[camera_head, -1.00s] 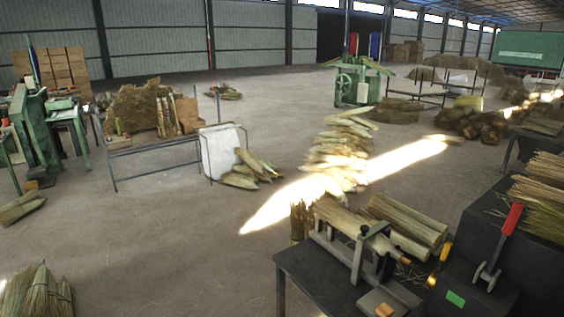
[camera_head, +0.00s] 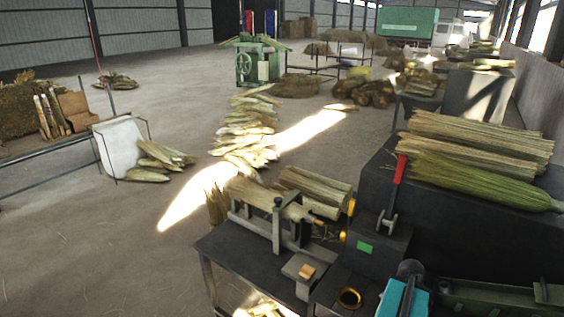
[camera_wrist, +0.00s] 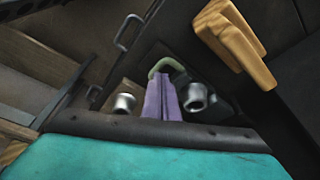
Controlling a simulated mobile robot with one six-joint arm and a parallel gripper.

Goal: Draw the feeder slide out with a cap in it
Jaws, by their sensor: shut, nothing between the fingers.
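My gripper (camera_wrist: 161,84) shows in the wrist view as two purple fingers pressed together, with nothing visible between them. Just beyond the fingertips is a pale green curved bar (camera_wrist: 166,64), like a small handle; I cannot tell whether the fingers touch it. It may belong to the feeder slide, but I cannot make out the slide. In the head view my teal wrist is at the bottom right and the fingers are hidden. A brass ring (camera_head: 349,298) sits on the dark surface left of it. I cannot identify a cap for certain.
A wooden piece (camera_wrist: 235,42) stands right of the fingers in the wrist view. In the head view a clamp stand (camera_head: 276,222) and a block with a wooden knob (camera_head: 306,271) stand on the dark bench. A red-handled lever (camera_head: 396,182) and straw bundles (camera_head: 478,145) are at right.

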